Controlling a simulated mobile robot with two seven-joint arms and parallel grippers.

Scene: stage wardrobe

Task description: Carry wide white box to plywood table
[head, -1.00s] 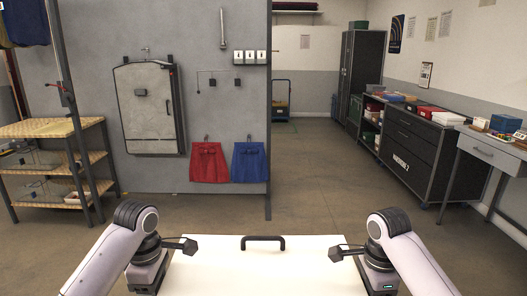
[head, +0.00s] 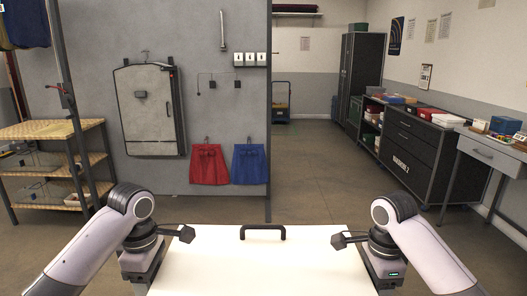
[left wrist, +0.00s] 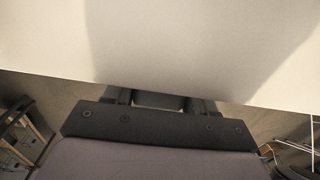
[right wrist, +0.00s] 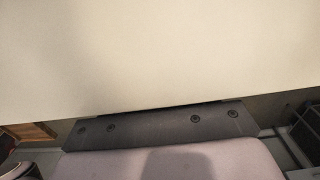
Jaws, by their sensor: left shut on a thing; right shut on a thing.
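The wide white box (head: 262,266) is in front of me at the bottom of the head view, with a black handle (head: 263,230) at its far edge. My left gripper (head: 160,268) is at its left side and my right gripper (head: 370,268) is at its right side, both shut on it. The fingertips are hidden. The box fills the upper part of the left wrist view (left wrist: 160,45) and of the right wrist view (right wrist: 160,50). I cannot tell a plywood table for certain; a wood-topped shelf unit (head: 40,129) stands at the left.
A grey partition (head: 215,110) with a metal door panel, a red apron (head: 208,164) and a blue apron (head: 250,163) stands ahead. A black drawer cabinet (head: 412,145) and a grey desk (head: 490,150) line the right wall. Open floor (head: 330,180) lies between.

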